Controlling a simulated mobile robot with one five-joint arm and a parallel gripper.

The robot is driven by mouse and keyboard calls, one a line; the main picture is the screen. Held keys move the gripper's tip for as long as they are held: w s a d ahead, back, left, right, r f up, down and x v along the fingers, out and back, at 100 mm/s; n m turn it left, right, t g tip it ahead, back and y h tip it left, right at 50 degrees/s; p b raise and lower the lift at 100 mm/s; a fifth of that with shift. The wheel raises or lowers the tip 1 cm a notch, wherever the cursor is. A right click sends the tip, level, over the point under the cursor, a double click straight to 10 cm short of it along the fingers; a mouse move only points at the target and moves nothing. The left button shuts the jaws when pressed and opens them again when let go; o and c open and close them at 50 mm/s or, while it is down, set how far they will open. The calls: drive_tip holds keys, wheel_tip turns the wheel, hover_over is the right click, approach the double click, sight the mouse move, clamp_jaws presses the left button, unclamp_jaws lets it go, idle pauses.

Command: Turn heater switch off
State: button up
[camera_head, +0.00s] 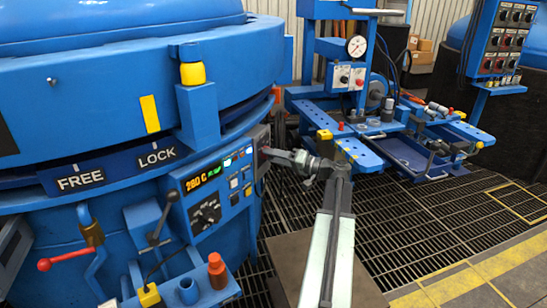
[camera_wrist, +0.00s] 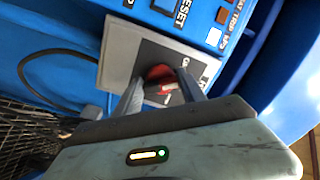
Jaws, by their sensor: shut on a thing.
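The heater switch is a red rotary knob (camera_wrist: 159,73) on a dark plate with white lettering, seen in the wrist view. The plate sits in a grey box on the blue furnace control panel. My gripper (camera_wrist: 160,83) is shut on the knob, with one finger on each side of it. The fingers hide part of the knob and its markings, so I cannot read its position. In the head view my gripper (camera_head: 271,154) reaches the right side of the control panel (camera_head: 180,214), and the knob is mostly hidden there.
The panel has an orange display (camera_head: 207,176) and a black dial (camera_head: 204,213). A lever with a red knob (camera_head: 44,265) stands out at left. A blue workbench (camera_head: 358,152) with a gauge is behind my arm. Grating floor is clear at right.

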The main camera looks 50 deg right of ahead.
drive_tip(key=shift+f+n, duration=0.15)
drive_tip(key=shift+n, duration=1.45)
drive_tip(key=o, duration=1.4)
drive_tip(key=shift+c, duration=0.2)
drive_tip(key=v, duration=0.8)
